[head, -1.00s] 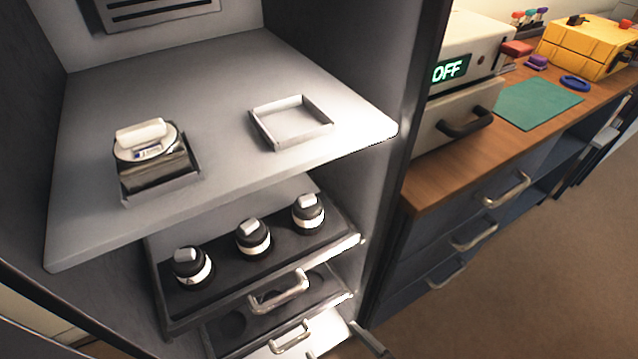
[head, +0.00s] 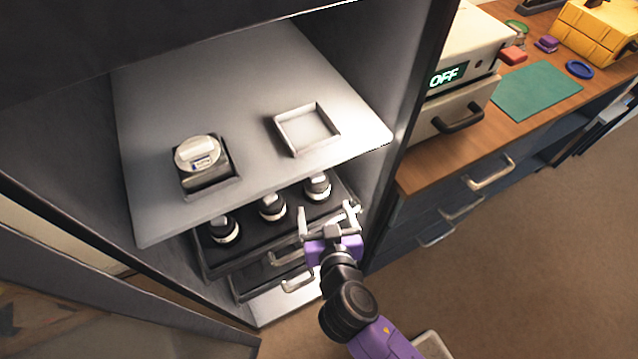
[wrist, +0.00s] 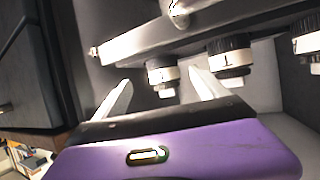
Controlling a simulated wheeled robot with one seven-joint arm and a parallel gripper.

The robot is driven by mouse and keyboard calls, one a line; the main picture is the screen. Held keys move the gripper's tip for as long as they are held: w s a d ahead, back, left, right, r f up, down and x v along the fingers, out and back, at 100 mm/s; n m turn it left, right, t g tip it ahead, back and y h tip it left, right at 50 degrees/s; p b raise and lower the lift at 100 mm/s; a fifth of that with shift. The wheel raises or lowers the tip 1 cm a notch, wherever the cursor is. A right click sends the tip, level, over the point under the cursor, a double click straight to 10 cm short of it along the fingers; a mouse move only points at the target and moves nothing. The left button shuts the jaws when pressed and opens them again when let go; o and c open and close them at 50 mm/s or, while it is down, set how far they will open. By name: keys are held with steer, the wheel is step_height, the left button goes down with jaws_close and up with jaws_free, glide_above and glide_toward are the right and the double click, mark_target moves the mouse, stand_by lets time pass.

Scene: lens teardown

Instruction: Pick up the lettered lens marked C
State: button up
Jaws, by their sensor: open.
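Three black lettered lenses with white bands and pale tops stand in a row in the upper pulled-out drawer: a left lens (head: 224,230), a middle lens (head: 272,207) and a right lens (head: 317,187). Their letters are too small to read surely, so I cannot tell which is C. My gripper (head: 328,214) is open and empty at the drawer's front right, near the right lens. In the wrist view my gripper (wrist: 160,80) has one lens (wrist: 162,74) showing between its fingers, apart from them; the lenses appear inverted there.
The drawer (head: 240,258) has a handle at its front, with another drawer below. A shelf (head: 250,110) overhangs behind, holding an empty square tray (head: 333,133) and a device with a round white top (head: 198,153). A cabinet wall (head: 412,80) stands to the right.

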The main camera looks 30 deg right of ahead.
mark_target(317, 186)
steer(key=shift+w+d+r+h, duration=0.1)
steer(key=shift+w+r+h, duration=0.05)
steer(key=shift+w, duration=0.25)
steer(key=shift+w+d+r+h, duration=0.1)
steer(key=shift+w+h, duration=0.05)
steer(key=shift+w, duration=0.25)
steer(key=x, duration=0.3)
steer(key=p+x, duration=0.1)
steer(key=x, duration=0.3)
steer(key=shift+w+a+r, duration=0.15)
steer(key=shift+w, duration=0.2)
steer(key=shift+c, duration=0.2)
steer(key=c, duration=1.4)
steer(key=shift+r, duration=0.1)
